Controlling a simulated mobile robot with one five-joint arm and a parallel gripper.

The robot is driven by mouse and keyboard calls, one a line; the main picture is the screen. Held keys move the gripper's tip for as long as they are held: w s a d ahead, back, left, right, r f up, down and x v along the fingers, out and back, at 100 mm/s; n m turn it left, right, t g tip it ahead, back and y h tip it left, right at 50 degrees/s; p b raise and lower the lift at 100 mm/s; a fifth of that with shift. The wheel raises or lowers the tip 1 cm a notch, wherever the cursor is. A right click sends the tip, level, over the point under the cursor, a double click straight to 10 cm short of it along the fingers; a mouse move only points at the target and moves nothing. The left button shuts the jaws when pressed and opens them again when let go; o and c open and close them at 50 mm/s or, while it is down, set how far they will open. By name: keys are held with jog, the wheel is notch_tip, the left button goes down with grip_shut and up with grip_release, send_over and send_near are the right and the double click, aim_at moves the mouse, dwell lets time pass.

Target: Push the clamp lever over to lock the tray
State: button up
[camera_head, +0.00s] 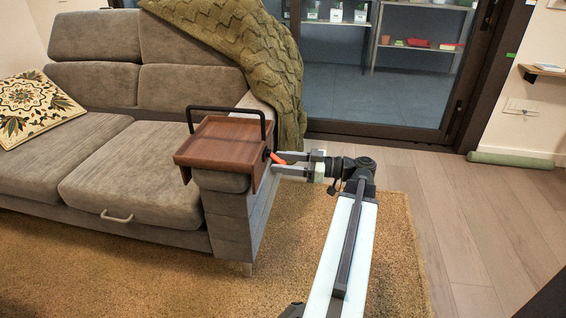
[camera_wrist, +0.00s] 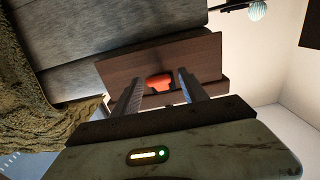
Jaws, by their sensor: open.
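The wooden tray (camera_head: 224,143) sits over the sofa's arm, with a black bar handle (camera_head: 226,110) standing up over it. The orange clamp lever (camera_head: 277,158) sticks out from the tray's right side. My gripper (camera_head: 280,164) is open beside the tray, its fingers pointing left at the lever. In the wrist view the brown tray side (camera_wrist: 160,62) fills the middle. The orange lever (camera_wrist: 160,82) shows between the two open fingers of my gripper (camera_wrist: 158,84). I cannot tell whether a finger touches the lever.
The grey sofa (camera_head: 130,150) stands at the left, with a patterned cushion (camera_head: 36,105) and a green knitted throw (camera_head: 240,50) over its back. A shag rug (camera_head: 130,270) lies in front. Wooden floor (camera_head: 460,220) is clear at the right. A glass door stands behind.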

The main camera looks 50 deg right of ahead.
grip_shut()
jog(key=shift+w+f+t+b, duration=0.1)
jog(key=shift+f+t+b, duration=0.35)
jog(key=shift+b, duration=0.75)
jog(key=shift+w+a+f+y+b, duration=0.1)
jog(key=shift+y+b, duration=0.2)
jog(key=shift+b, duration=0.5)
jog(key=shift+r+t, duration=0.25)
grip_release()
jog(key=r+v, duration=0.1)
jog(key=v, duration=0.6)
jog(key=shift+s+d+f, duration=0.25)
jog(key=shift+s+f, duration=0.1)
